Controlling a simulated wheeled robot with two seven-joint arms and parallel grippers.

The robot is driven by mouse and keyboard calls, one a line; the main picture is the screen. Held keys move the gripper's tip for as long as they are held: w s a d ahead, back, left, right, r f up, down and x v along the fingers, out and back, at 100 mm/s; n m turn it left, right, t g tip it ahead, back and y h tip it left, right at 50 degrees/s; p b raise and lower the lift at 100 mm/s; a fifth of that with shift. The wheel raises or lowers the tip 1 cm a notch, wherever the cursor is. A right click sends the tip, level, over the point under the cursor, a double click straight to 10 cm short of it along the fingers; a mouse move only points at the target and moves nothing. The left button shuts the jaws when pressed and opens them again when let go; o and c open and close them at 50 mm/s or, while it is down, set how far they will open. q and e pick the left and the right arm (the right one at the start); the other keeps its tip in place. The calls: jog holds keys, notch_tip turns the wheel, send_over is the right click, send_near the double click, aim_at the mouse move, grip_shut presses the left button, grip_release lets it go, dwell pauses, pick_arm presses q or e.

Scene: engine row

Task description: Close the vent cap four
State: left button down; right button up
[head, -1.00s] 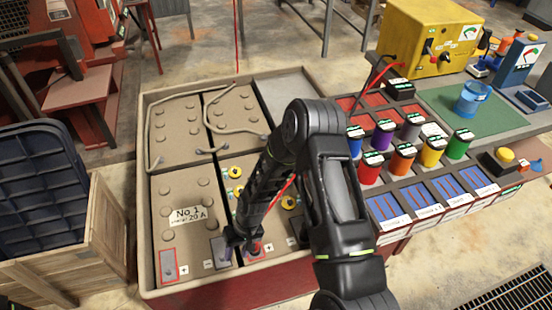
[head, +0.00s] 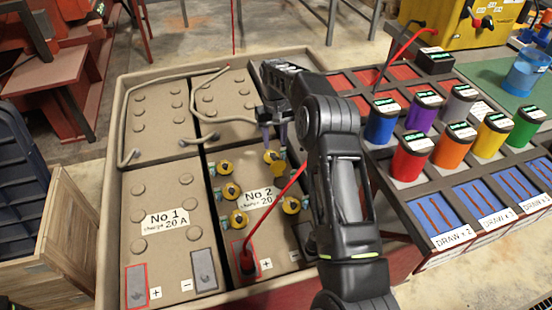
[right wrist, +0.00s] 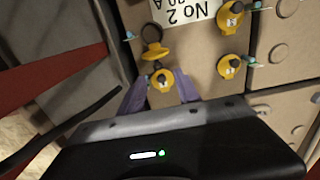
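Battery No 2 (head: 213,242) carries several yellow vent caps in two columns. The left column has caps at the back (head: 224,167), middle (head: 231,191) and front (head: 239,218). In the right column are a front cap (head: 291,204) and a back cap (head: 271,156). My right gripper (head: 272,138) is over that back cap, its purple fingers pointing down. In the right wrist view, the fingers (right wrist: 161,78) are apart on either side of a yellow cap (right wrist: 163,82), with a tilted yellow piece (right wrist: 155,50) just beyond. Contact cannot be told. My left gripper is not in view.
A red cable plug (head: 246,262) stands on the No 2 plus terminal, its lead rising beside my right arm. Battery No 1 (head: 150,190) is left. Grey cables (head: 225,120) cross the back cells. Coloured canisters (head: 411,157) and a parts rack (head: 440,240) are right.

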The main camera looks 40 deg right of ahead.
aim_at(277, 164)
jog(key=shift+d+r, duration=0.25)
jog(key=shift+r, duration=0.05)
jog(key=shift+f, duration=0.1)
notch_tip(277, 164, down, 8)
jog(key=shift+r+b, duration=0.1)
jog(key=shift+b, duration=0.3)
jog(key=shift+c, duration=0.4)
grip_shut()
